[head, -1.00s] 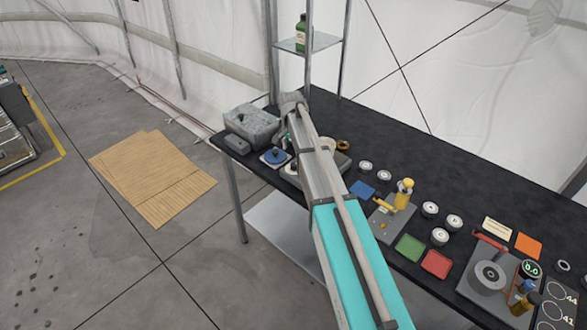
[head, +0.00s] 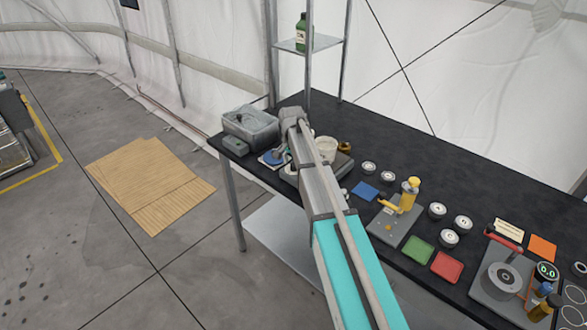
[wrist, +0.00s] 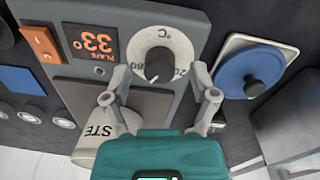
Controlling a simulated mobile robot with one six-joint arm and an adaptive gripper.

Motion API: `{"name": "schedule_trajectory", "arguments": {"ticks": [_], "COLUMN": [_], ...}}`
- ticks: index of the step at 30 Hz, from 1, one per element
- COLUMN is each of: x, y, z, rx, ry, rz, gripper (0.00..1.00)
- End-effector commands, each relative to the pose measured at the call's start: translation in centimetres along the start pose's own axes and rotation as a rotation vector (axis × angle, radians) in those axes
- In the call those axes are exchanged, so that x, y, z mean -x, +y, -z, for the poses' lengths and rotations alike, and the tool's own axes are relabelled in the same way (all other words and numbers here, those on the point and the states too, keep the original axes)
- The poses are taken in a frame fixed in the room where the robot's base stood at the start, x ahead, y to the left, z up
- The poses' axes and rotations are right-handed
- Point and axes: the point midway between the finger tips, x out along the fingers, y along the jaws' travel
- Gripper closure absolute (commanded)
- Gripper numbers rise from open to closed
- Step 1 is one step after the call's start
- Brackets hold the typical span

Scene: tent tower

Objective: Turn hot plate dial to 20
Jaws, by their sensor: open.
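The hot plate (wrist: 190,20) shows upside down in the wrist view. Its display (wrist: 92,44) reads 33°. The dial (wrist: 157,62) is a black knob on a pale round scale; the scale numbers are partly hidden and its setting cannot be read. My gripper (wrist: 160,74) is open and empty, one finger on each side of the dial. I cannot tell whether the fingers touch it. In the head view my arm hides most of the hot plate, and the fingers near its left front edge are hard to make out.
An orange switch (wrist: 40,42) is beside the display. A blue round-topped device (wrist: 250,72) is close to one finger. A grey bath (head: 250,128) stands at the table's left end.

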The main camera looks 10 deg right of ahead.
Motion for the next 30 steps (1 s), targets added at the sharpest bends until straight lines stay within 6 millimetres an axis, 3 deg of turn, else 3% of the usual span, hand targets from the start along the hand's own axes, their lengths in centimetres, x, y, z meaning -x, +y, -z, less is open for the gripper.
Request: {"name": "schedule_trajectory", "arguments": {"ticks": [16,28,30], "x": [-0.70,-0.70,-0.70], "y": [0.01,0.00,0.00], "z": [0.00,0.00,0.00], "rx": [0.000,0.000,0.000], "ry": [0.000,0.000,0.000], "rz": [0.000,0.000,0.000], "gripper": [0.24,0.97,1.00]}}
